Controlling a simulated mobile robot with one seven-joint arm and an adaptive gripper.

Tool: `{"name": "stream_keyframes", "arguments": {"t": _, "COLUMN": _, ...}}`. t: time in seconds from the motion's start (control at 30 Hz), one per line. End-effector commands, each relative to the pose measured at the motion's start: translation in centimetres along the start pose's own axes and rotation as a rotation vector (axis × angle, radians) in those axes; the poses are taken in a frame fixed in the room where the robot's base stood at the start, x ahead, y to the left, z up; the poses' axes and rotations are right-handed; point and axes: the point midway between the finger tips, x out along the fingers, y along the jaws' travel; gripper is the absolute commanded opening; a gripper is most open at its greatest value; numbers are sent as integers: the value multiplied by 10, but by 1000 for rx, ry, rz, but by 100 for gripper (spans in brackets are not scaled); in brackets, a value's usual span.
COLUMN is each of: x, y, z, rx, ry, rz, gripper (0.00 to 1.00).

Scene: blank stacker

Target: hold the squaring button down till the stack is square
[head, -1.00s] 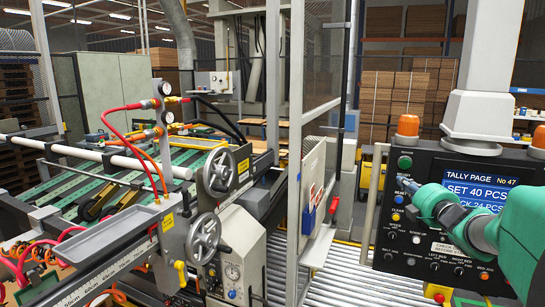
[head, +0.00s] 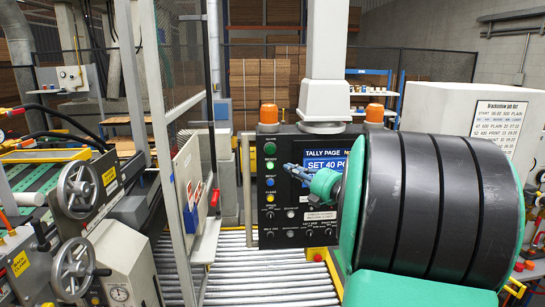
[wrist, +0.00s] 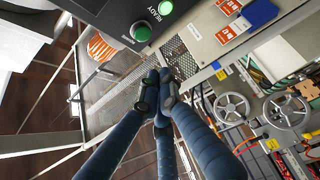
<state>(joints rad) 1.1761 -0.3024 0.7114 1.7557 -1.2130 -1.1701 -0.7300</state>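The dark control panel (head: 300,232) stands near the middle of the head view. Its left column has a dark green button (head: 270,148), a lit green button (head: 270,165), a blue button and a yellow button. Which is the squaring button is too small to read. In the wrist view the dark green button (wrist: 140,30) and lit green button (wrist: 165,7) lie at the top. My gripper (wrist: 160,88) has its blue fingers drawn together, empty, and appears apart from both. In the head view my gripper (head: 296,171) is just right of the button column, before the screen. No stack is clearly visible.
An orange beacon (head: 269,114) sits on the panel top. A mesh guard (head: 180,80) stands left of the panel, with machine handwheels (head: 77,190) further left. A roller conveyor (head: 265,275) runs below. My arm hides the panel's right side.

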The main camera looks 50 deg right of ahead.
Motion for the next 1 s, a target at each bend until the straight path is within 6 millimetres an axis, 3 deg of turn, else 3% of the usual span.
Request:
{"name": "stream_keyframes", "arguments": {"t": 0.37, "x": 14, "y": 0, "z": 0, "rx": 1, "ry": 1, "rz": -1, "gripper": 0}}
{"name": "stream_keyframes", "arguments": {"t": 1.0, "x": 106, "y": 0, "z": 4, "rx": 1, "ry": 0, "rz": -1, "gripper": 0}}
